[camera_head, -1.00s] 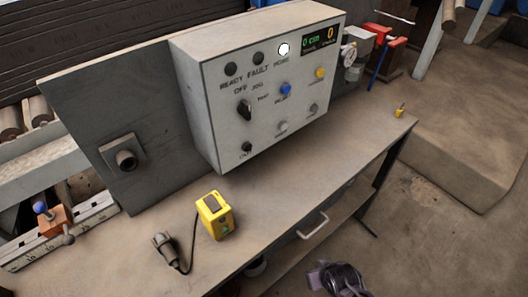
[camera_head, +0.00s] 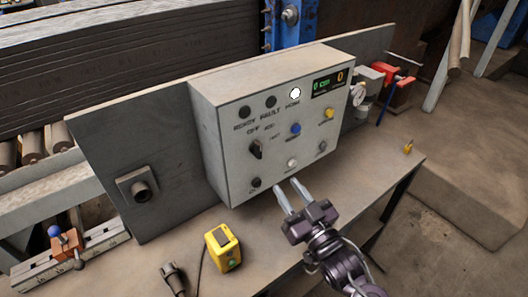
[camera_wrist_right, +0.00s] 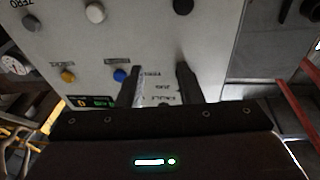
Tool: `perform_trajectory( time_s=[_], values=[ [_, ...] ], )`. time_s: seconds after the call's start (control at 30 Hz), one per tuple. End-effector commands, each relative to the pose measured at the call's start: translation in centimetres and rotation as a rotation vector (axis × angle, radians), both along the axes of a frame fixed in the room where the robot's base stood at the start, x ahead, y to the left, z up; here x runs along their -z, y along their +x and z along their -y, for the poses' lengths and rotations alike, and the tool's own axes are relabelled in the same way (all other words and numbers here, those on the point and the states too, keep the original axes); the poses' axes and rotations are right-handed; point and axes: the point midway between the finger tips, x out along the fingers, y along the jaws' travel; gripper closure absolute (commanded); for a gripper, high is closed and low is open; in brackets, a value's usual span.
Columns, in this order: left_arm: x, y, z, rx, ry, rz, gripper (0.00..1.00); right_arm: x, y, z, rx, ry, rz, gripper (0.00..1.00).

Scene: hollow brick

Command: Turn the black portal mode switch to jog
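The black mode switch (camera_head: 256,149) sits on the left part of the grey control box's front (camera_head: 240,172), under the OFF, JOG and TEST labels. Its handle looks slanted with its top toward the OFF side, but it is too small to be sure. My right gripper (camera_head: 287,186) is open and empty, its two fingers pointing at the box from below and right of the switch. In the right wrist view my fingers (camera_wrist_right: 161,82) straddle the printed labels, upside down; the switch seems hidden behind the finger on the right. My left gripper is not in view.
The bench edge is close under my right arm.

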Motion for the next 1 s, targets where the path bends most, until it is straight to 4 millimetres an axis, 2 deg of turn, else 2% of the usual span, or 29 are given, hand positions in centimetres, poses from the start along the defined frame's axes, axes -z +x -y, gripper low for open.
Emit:
perform_trajectory(
  time_s=[0.03,0.1,0.2,0.3,0.7,1.0],
  values=[
    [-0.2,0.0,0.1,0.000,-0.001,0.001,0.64,-1.6,-0.4,-0.6,-0.036,0.024,0.064,0.67],
    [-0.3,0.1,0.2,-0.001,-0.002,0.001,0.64,-3.1,-1.0,-1.1,-0.078,0.061,0.132,0.67],
    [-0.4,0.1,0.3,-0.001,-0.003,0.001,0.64,-4.4,-1.5,-1.6,-0.113,0.089,0.187,0.67],
    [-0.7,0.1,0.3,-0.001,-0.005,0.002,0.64,-5.2,-1.2,-2.0,-0.124,0.102,0.208,0.67],
    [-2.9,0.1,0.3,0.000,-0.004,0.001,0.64,-7.5,3.2,-5.2,-0.122,0.101,0.206,0.67],
    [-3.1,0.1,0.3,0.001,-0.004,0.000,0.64,-7.6,4.0,-5.9,-0.123,0.100,0.204,0.67]
  ],
)
